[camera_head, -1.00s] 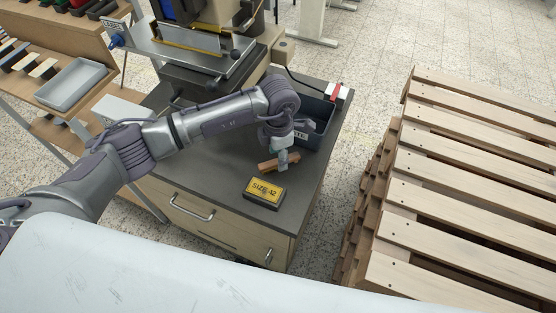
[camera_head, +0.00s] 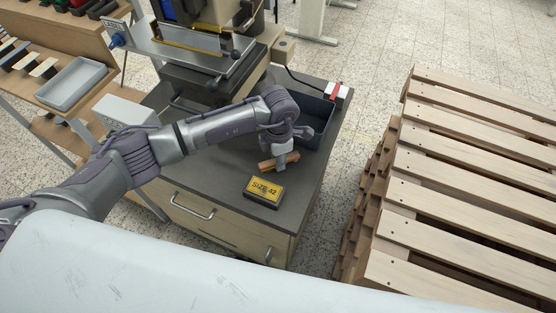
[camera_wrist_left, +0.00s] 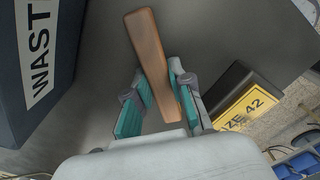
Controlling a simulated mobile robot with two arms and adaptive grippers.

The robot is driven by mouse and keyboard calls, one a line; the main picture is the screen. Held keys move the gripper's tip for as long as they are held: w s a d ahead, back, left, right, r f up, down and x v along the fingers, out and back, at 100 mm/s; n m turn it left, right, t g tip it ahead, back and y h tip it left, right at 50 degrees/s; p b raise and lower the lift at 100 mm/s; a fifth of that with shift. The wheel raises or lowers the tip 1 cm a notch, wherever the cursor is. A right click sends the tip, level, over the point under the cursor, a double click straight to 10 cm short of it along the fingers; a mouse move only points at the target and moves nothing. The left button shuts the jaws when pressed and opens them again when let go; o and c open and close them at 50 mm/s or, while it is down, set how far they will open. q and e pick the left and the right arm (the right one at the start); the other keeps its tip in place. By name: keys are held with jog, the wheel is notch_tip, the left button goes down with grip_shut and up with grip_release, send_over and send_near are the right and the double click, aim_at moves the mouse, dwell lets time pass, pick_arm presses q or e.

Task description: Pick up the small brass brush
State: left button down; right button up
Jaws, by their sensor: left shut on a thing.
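The small brush, with its brown wooden handle (camera_head: 266,165), is at the cabinet top's front right, behind the yellow-labelled box. In the left wrist view its handle (camera_wrist_left: 147,40) runs lengthwise between my teal-padded fingers. My left gripper (camera_head: 280,158) comes down over it from above and is shut on it; the gripper also shows in the left wrist view (camera_wrist_left: 160,88). I cannot tell whether the brush is clear of the surface. The brush's bristles are not visible. My right gripper is in neither view.
A black box with a yellow "SIZE 42" label (camera_head: 264,190) lies just in front of the brush. A dark waste bin (camera_head: 322,125) stands close behind. The stamping press (camera_head: 215,60) is at the back left. A wooden pallet stack (camera_head: 460,180) stands right of the cabinet.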

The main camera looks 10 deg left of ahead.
pick_arm(q)
jog(key=shift+r, duration=0.1)
jog(key=r+b, duration=0.1)
jog(key=r, duration=0.3)
jog(key=shift+d+r, duration=0.1)
jog(key=shift+d, duration=0.1)
jog(key=s+d+r+b, duration=0.1)
jog(key=d+r+b, duration=0.1)
jog(key=d+r, duration=0.4)
jog(key=d, duration=0.5)
jog(key=shift+s+r, duration=0.3)
jog(key=shift+r, duration=0.05)
jog(key=c, duration=1.6)
grip_release()
grip_shut()
